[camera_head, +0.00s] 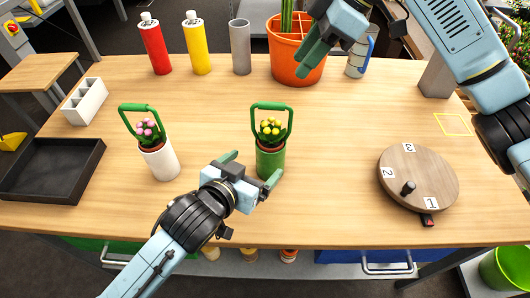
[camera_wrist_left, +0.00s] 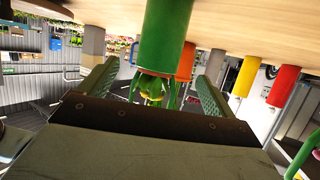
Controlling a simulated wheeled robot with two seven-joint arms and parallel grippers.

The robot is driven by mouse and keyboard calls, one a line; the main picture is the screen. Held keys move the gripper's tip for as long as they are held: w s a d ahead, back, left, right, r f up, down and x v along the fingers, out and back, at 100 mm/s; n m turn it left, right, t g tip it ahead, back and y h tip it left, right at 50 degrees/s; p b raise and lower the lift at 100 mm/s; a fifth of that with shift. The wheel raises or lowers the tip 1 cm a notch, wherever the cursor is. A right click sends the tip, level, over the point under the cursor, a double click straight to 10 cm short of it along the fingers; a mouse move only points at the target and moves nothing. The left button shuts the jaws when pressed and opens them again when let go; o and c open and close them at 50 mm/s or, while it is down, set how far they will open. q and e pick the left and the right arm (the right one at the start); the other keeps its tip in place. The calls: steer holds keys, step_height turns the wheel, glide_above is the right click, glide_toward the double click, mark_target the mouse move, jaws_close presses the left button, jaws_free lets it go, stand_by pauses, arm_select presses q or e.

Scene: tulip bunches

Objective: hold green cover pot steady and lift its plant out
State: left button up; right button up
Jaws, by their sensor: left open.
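In the left wrist view the green cover pot (camera_wrist_left: 167,35) appears upside down between the two open fingers; contact cannot be told. My right gripper (camera_head: 318,47) is high at the back, near the orange pot, and looks empty; its finger gap is unclear.
A white cover pot (camera_head: 160,162) with pink flowers stands left of the green one. A round wooden turntable (camera_head: 420,178) is at the right. An orange pot (camera_head: 288,70), red bottle (camera_head: 155,46), yellow bottle (camera_head: 196,45) and grey cylinder (camera_head: 240,48) line the back. A black tray (camera_head: 50,172) lies left.

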mark_target(272, 149)
arm_select(q)
steer(key=x, duration=1)
steer(key=shift+w+f, duration=0.15)
steer(key=c, duration=1.1)
